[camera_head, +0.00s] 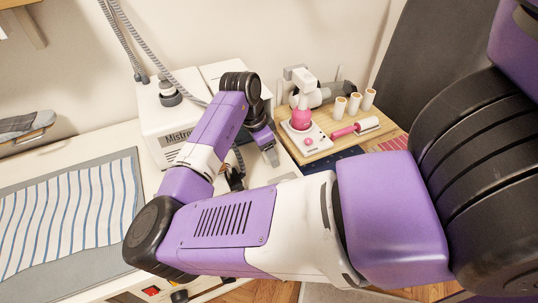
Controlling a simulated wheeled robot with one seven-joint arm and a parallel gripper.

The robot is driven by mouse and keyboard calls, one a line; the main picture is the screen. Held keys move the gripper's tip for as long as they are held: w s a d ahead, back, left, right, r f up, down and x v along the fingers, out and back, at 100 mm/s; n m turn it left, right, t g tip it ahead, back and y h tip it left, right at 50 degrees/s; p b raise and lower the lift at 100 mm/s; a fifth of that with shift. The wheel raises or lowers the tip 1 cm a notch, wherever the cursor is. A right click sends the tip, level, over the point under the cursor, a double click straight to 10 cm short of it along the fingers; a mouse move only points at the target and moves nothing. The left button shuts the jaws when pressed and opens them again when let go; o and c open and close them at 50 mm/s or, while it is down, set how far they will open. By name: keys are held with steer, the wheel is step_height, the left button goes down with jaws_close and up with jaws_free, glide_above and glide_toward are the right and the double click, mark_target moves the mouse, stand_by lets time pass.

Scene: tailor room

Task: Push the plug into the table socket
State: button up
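My purple and white arm reaches across the middle of the head view. Its end points down beside the white machine, and my gripper (270,156) shows there only as a small grey tip. I cannot tell whether its fingers are apart or what is between them. A small dark object (235,178), with what looks like a cord running up from it, shows just left of my gripper, partly hidden behind my arm. I cannot tell whether it is the plug. No table socket can be made out; my arm covers much of the table's right part.
A white steam machine (165,120) with grey hoses stands behind my arm. An ironing table (60,170) with a striped cloth (70,215) is at left.

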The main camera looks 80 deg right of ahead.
jaws_close()
stand_by(0.4)
steer(key=shift+r, duration=0.1)
step_height(320, 180, up, 20)
steer(key=shift+b, duration=0.4)
steer(key=shift+d, duration=0.1)
stand_by(0.3)
